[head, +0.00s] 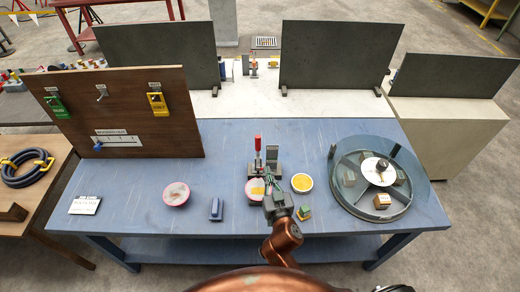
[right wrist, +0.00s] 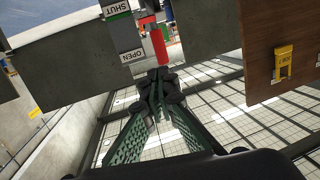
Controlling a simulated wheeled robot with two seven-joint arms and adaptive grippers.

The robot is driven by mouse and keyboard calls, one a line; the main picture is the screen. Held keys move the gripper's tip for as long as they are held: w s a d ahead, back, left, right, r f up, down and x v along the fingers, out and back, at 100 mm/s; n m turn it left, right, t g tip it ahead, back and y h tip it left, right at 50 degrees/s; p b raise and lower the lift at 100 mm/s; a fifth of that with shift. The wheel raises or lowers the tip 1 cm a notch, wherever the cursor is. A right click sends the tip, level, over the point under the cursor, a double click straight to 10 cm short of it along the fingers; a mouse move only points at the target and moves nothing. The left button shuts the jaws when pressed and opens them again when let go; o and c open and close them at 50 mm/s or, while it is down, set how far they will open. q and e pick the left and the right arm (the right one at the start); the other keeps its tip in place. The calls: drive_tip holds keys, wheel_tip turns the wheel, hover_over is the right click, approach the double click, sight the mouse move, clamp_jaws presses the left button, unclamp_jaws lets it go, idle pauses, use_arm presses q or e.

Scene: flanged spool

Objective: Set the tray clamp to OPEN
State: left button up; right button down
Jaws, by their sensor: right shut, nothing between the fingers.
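The clamp's red handle (head: 258,144) stands upright at the middle of the blue table, beside a grey label plate (head: 272,153). In the right wrist view, turned upside down, the handle (right wrist: 158,45) shows next to the plate (right wrist: 124,32), which reads SHUT at one end and OPEN at the other. The handle's free end is beside the OPEN end. My right gripper (head: 270,185) is shut and empty, in front of the clamp. In the wrist view its fingertips (right wrist: 159,78) are close to the handle's end; I cannot tell whether they touch. My left gripper is not in view.
A round glass-walled turntable (head: 420,190) is at right. A brown board (head: 150,105) stands at left. The table's left front is mostly clear.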

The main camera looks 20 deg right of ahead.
approach(259, 144)
drive_tip(key=w, duration=0.1)
drive_tip(key=w+p, duration=0.1)
drive_tip(key=w, duration=0.3)
drive_tip(key=shift+w+d+f, duration=0.2)
drive_tip(key=shift+w+f, duration=0.05)
drive_tip(key=shift+f, duration=0.1)
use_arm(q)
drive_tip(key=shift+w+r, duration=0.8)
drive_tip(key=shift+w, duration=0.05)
use_arm(e)
drive_tip(key=shift+w+f, duration=0.15)
drive_tip(key=shift+w, duration=0.5)
